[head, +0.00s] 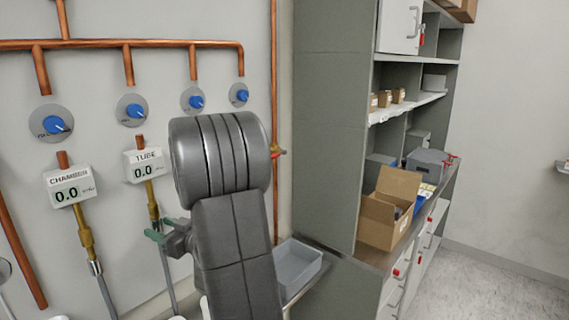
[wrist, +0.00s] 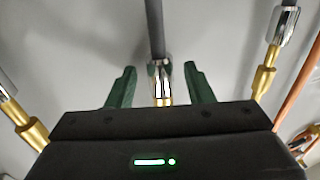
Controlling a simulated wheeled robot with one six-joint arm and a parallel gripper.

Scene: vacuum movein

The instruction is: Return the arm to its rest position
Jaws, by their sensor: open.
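My gripper (wrist: 159,70) is open, with its two green fingers apart in the wrist view. A hose fitting (wrist: 160,92) of brass and chrome, with a dark hose going up from it, shows between the fingers. I cannot tell whether either finger touches it. In the head view my gripper (head: 155,236) is by the hose line below the TUBE gauge (head: 147,166), partly hidden behind my own grey arm. My arm is stretched out toward the wall.
The CHAMBER gauge (head: 70,186) hangs at left; both gauges read 0.0. Copper pipes (head: 128,66) and blue valve knobs line the wall. A grey bin (head: 296,265), an open cardboard box (head: 385,228) and a shelf cabinet (head: 325,100) stand to the right. Floor (head: 500,285) is clear at far right.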

